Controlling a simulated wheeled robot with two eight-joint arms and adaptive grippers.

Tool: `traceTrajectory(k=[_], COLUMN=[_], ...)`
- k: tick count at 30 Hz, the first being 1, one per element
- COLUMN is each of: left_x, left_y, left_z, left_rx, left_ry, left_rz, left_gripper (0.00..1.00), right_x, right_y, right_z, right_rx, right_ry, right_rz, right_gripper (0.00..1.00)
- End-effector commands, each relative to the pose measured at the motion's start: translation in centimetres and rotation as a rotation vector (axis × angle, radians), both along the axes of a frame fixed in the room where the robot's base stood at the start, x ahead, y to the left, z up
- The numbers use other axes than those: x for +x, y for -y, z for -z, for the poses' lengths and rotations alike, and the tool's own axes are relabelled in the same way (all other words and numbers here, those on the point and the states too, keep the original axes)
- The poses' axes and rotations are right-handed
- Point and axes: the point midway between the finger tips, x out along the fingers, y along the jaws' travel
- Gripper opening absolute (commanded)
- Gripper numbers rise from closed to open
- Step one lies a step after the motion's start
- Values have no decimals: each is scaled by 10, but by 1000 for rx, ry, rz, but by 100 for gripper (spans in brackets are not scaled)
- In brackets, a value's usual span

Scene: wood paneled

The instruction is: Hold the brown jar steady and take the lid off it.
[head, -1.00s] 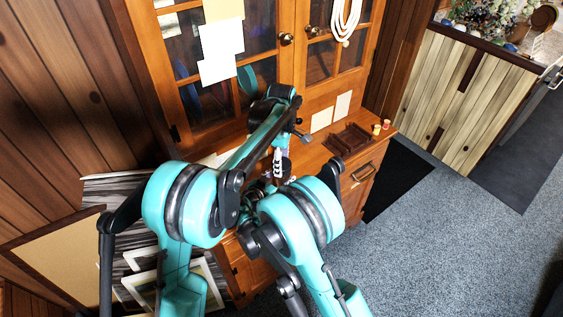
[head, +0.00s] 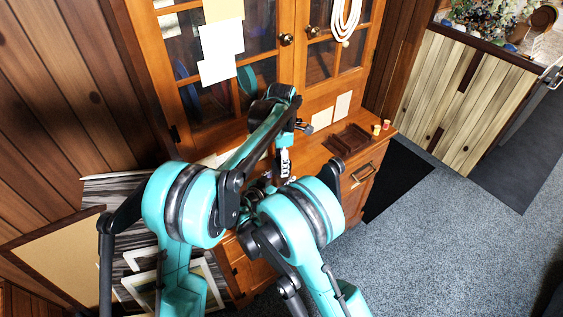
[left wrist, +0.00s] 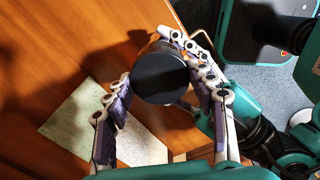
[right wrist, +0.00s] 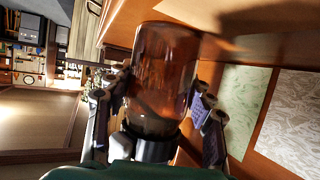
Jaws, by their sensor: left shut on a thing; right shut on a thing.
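The brown jar (right wrist: 165,75) is amber glass and fills the middle of the right wrist view. Its black lid (right wrist: 155,148) sits at the neck, low in that view. The lid's round top (left wrist: 161,77) faces the camera in the left wrist view. My left gripper (left wrist: 163,75) is shut around the lid, a finger on each side. My right gripper (right wrist: 160,85) is shut around the jar's glass body. In the head view my left gripper (head: 283,162) points down at the cabinet; my arms hide the jar there. I cannot tell whether the jar touches the desk.
A wooden cabinet with glass doors (head: 205,100) stands behind. On its desk top lie a dark brown tray (head: 348,140), two small containers (head: 380,128) and paper sheets (head: 342,107). A green sheet (left wrist: 80,125) lies near my left gripper. Grey carpet (head: 420,225) is clear at the right.

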Motion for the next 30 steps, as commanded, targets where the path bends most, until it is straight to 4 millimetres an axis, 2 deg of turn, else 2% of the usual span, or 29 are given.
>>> traceTrajectory(k=[18,30], left_x=[0,0], left_y=[0,0], left_z=[-20,-26], left_rx=[0,0], left_ry=[0,0], left_rz=[1,1], left_gripper=[21,21], right_x=[0,0], right_y=[0,0], right_z=[0,0], right_rx=[0,0], right_ry=[0,0], right_rz=[0,0], right_gripper=[0,0])
